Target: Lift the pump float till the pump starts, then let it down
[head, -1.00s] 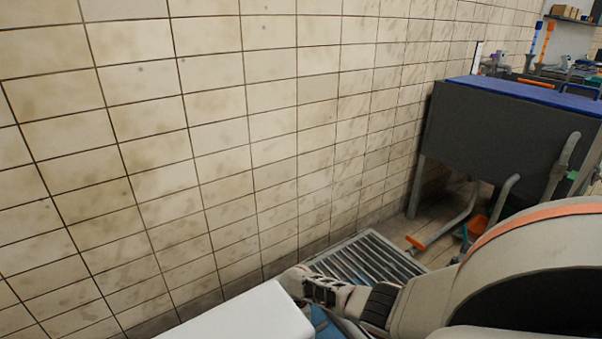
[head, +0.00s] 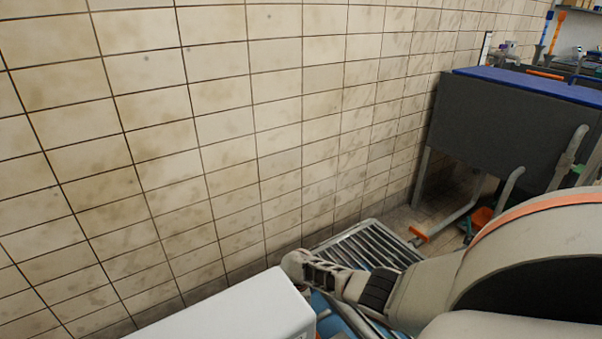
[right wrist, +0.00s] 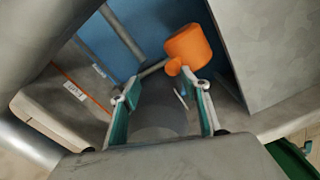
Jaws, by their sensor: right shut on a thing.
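The pump float is an orange rounded block (right wrist: 190,48) at the upper middle of the right wrist view, with a small orange knob at its lower left. A thin grey rod runs from the knob to the left. My right gripper (right wrist: 165,86) has its two teal-padded fingers on either side, just below the float. It is shut on the float, though the exact contact is hard to make out. In the head view my right arm reaches in from the right, but the float and fingers cannot be made out. My left gripper is not in view.
A blue surface (right wrist: 98,52) lies behind the float, and a beige casing with a label (right wrist: 60,112) is at left. Grey walls stand close on both sides. In the head view are a tiled wall (head: 200,140), a floor grating (head: 372,247) and a dark blue-topped tank (head: 510,125).

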